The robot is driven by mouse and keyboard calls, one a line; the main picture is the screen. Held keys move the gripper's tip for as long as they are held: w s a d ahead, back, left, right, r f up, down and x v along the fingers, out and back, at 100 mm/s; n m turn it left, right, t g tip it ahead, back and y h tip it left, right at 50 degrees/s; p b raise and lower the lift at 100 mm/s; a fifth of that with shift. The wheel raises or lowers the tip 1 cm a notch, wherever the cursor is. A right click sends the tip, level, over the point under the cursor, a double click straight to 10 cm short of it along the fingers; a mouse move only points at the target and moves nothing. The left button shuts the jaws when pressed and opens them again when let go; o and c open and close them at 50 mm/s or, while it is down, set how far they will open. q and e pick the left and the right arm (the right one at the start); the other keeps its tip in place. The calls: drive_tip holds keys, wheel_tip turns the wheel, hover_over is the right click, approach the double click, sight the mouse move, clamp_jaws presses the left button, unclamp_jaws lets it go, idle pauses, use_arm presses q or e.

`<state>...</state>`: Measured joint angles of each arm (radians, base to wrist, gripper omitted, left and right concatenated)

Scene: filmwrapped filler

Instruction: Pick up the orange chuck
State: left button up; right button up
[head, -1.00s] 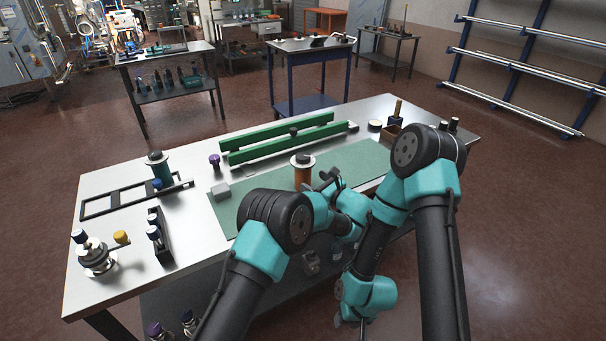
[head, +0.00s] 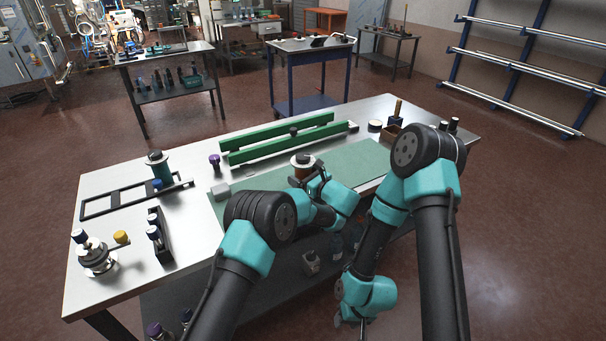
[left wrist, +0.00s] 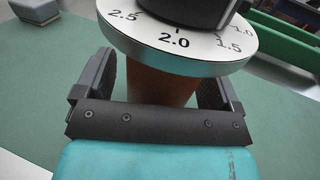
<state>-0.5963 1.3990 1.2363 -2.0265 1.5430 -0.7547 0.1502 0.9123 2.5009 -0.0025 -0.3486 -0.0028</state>
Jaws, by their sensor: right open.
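The orange chuck (head: 302,172) stands upright on the green mat, with a white numbered dial and a dark knob on top. In the left wrist view its orange body (left wrist: 160,85) rises between my left fingers, under the dial (left wrist: 175,42). My left gripper (head: 309,184) is around the body below the dial. It is open; a thin gap shows beside the left finger, while contact at the right finger is unclear. My right gripper (head: 352,321) is open, low in front of the table and away from the chuck.
Green rails (head: 280,138) lie behind the chuck. A grey block (head: 192,190) and a purple-topped piece (head: 215,161) are left of it. A black frame (head: 125,198) with a teal spool (head: 158,166) is further left. A small brown box (head: 391,132) stands at the right back.

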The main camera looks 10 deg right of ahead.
sight(303, 155)
use_arm(q)
drive_tip(key=shift+r, duration=0.1)
drive_tip(key=c, duration=1.1)
drive_tip(key=shift+r, duration=0.1)
wheel_tip(303, 155, up, 10)
drive_tip(key=shift+f, duration=0.1)
idle(0.4)
wheel_tip(303, 155, down, 8)
idle(0.4)
drive_tip(key=shift+f, duration=0.25)
drive_tip(key=shift+f, duration=0.35)
